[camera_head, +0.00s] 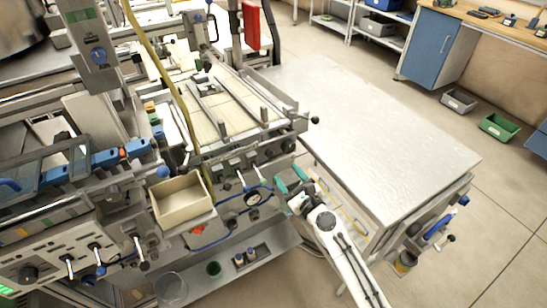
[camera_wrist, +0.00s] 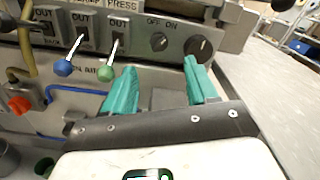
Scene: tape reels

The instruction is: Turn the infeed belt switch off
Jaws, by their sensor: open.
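My gripper (camera_head: 290,179) is at the front of the machine, just below and in front of its control panel. In the wrist view my gripper (camera_wrist: 158,78) is open, with two teal fingers apart and nothing between them. A small dark rotary switch (camera_wrist: 158,42) labelled OFF and ON sits on the panel, ahead of the gap between the fingers and apart from them. Its label naming the belt is not readable, and its exact setting is hard to tell.
A larger dark knob (camera_wrist: 198,48) is right of the switch, beyond the right finger. A green-knobbed lever (camera_wrist: 106,73) and a blue-knobbed lever (camera_wrist: 64,68) stick out on the left. A pale table (camera_head: 375,125) is to the right. A beige bin (camera_head: 181,199) hangs left.

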